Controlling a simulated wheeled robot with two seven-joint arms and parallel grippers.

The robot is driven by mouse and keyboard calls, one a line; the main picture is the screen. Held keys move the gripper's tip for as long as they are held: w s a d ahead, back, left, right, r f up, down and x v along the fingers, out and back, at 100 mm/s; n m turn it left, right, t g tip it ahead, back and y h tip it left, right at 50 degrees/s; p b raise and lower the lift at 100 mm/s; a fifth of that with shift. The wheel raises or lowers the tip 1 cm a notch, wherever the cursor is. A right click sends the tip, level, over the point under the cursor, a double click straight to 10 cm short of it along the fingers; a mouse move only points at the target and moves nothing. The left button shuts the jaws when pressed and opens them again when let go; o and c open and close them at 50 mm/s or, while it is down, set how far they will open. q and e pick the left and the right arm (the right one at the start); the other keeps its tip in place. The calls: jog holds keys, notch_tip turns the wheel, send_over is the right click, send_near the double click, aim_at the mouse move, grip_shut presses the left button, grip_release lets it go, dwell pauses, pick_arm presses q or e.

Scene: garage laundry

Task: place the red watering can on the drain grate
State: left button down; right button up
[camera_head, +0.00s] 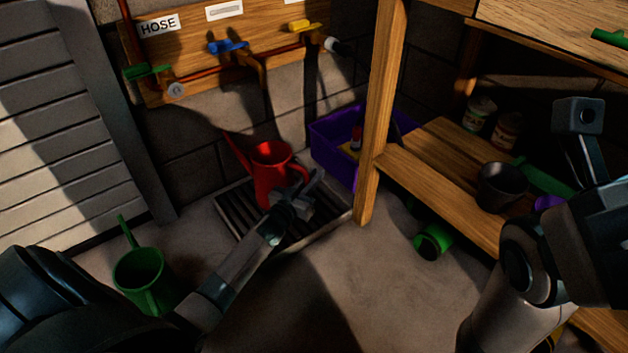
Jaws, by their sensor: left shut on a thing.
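The red watering can (268,167) is upright over the dark slatted drain grate (237,215) on the floor by the back wall. Its spout points up and to the left. My left gripper (303,187) reaches in from the lower left and is shut on the can at its right side, where the handle is. The fingers partly hide the contact. I cannot tell whether the can's base touches the grate. My right arm is at the right edge, and its fingertips are not clearly visible.
A green watering can (140,278) stands on the floor at left. A purple crate (334,150) is behind the wooden bench post (380,120). The bench shelf (440,185) holds a dark pot (502,186) and jars. A green cylinder (433,240) lies below the shelf. Hose taps line the wall above.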

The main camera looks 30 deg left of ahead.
pick_arm(q)
jog(key=shift+r, duration=0.1)
jog(key=c, duration=2.2)
grip_release()
jog(key=shift+f, duration=0.2)
jog(key=o, duration=0.4)
jog(key=shift+o, duration=0.2)
jog(key=shift+r, duration=0.25)
